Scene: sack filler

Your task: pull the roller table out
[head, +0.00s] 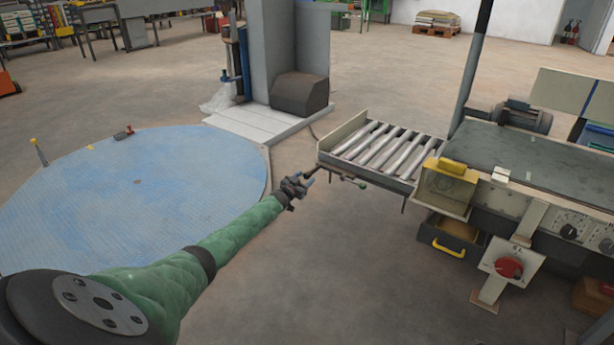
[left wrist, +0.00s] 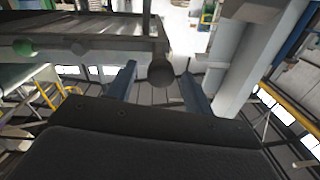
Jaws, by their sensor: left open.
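The roller table (head: 378,152) is a pale tray of metal rollers at the left end of the conveyor machine. A dark handle sticks out from its near left corner. My left gripper (head: 306,178) is open at this handle, its arm reaching in from lower left. In the left wrist view, the round dark handle end (left wrist: 161,73) shows between the two blue fingers, with a visible gap on each side. The table's frame (left wrist: 95,32) shows beyond it at upper left. A green-knobbed lever (head: 351,182) hangs under the table's front edge. My right gripper is out of view.
A blue round floor platform (head: 140,190) lies at left. A grey column machine (head: 298,60) stands behind. The belt conveyor (head: 530,160), a yellow-handled drawer (head: 450,240) and a red switch (head: 508,267) are at right. Floor in front of the table is clear.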

